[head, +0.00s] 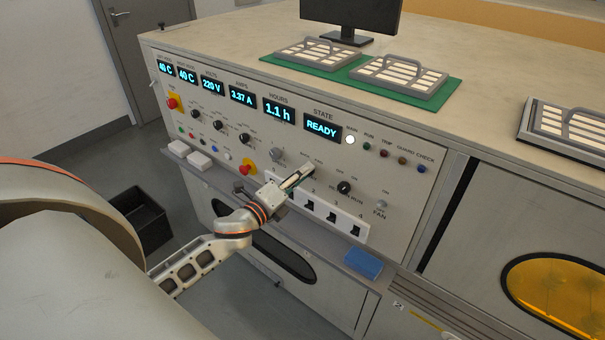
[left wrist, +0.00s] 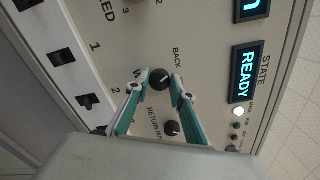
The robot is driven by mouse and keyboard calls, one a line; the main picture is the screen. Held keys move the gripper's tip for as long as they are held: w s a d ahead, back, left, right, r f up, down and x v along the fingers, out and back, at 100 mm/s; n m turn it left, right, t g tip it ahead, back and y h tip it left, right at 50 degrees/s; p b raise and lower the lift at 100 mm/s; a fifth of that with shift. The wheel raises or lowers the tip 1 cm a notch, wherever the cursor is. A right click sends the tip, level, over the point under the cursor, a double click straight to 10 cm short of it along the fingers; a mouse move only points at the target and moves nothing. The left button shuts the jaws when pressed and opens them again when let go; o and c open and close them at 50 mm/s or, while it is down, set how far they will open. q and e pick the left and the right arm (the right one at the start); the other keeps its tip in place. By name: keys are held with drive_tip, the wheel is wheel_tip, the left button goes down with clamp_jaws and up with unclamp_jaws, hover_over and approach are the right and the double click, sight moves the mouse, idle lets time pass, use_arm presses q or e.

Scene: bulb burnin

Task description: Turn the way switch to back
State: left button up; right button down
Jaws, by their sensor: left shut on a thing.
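The way switch (left wrist: 160,77) is a small round black knob on the light control panel (head: 400,215). The left wrist view shows it between the two fingers of my left gripper (left wrist: 161,86), with the word BACK just beside it. A pale mark on the knob seems to point to the upper right of that view, on the side of BACK. In the head view my left gripper (head: 306,172) reaches the panel below the READY display (head: 321,126) and hides the knob. The gripper is shut on the knob. My right gripper is not in view.
The return/run knob (head: 344,187) sits close to the right of my gripper. A white strip of numbered black switches (head: 331,217) lies just below. A red button on yellow (head: 246,169) is to the left. A blue block (head: 363,263) rests on the ledge beneath.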

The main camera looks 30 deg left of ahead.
use_arm(q)
drive_tip(key=shift+r, duration=0.1)
drive_tip(key=o, duration=1.1)
drive_tip(key=shift+o, duration=0.2)
drive_tip(key=shift+s, duration=0.1)
drive_tip(key=s+a, duration=0.1)
drive_tip(key=s, duration=1)
drive_tip(key=shift+s, duration=0.4)
